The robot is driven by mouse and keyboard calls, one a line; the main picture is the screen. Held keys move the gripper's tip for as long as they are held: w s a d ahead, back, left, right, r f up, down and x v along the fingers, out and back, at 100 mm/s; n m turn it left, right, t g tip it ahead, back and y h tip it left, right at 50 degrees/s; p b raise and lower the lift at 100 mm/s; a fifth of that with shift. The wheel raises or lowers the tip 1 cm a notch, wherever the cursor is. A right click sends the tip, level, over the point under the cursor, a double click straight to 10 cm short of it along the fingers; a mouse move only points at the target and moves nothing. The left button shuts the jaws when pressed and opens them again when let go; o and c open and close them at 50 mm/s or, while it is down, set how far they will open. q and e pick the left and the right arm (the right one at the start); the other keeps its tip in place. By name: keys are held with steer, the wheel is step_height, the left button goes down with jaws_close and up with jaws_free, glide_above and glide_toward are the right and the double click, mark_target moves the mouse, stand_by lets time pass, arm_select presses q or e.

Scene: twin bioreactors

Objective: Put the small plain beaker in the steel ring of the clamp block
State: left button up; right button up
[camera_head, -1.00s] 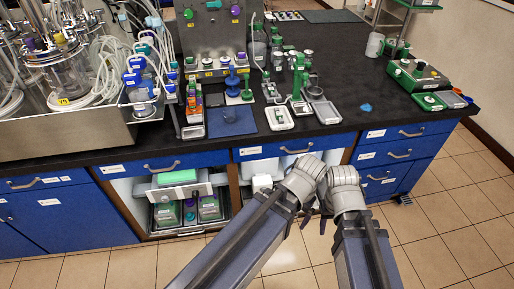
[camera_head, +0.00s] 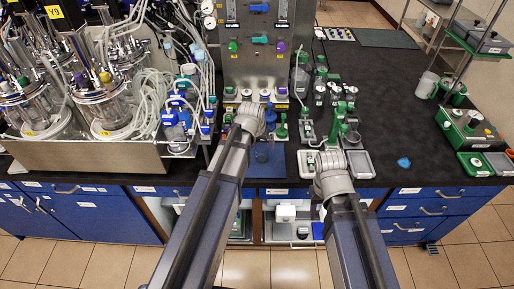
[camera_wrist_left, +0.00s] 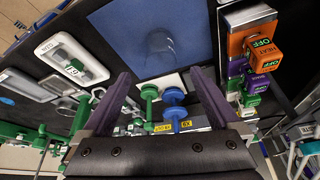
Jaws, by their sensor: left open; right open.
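The small plain beaker (camera_head: 262,152) looks clear and stands on a blue mat (camera_head: 268,171) near the bench's front edge. In the left wrist view the beaker (camera_wrist_left: 163,47) is faint against the mat, beyond the fingertips. My left gripper (camera_wrist_left: 160,73) is open and empty, its two fingers apart over the bench. In the head view the left wrist (camera_head: 250,118) hides most of that gripper, just left of the beaker. My right gripper (camera_head: 329,160) is open over the front edge, its fingers mostly hidden. I cannot clearly make out the clamp block's steel ring.
Green and blue stands (camera_head: 282,128) rise behind the mat. A white scale (camera_head: 306,162) and a grey tray (camera_head: 361,164) lie to its right. Bioreactors (camera_head: 100,100) crowd the left. A green device (camera_head: 470,130) stands far right. Bench around the blue patch (camera_head: 404,162) is clear.

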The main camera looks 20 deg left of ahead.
mark_target(262, 149)
arm_select(q)
steer(key=shift+b+x, duration=3.65)
steer(key=shift+x, duration=0.35)
steer(key=shift+s+r, duration=0.1)
steer(key=shift+c, duration=0.4)
jaws_close()
steer(key=shift+r, duration=0.1)
step_height(262, 149, up, 10)
steer(key=p, duration=1)
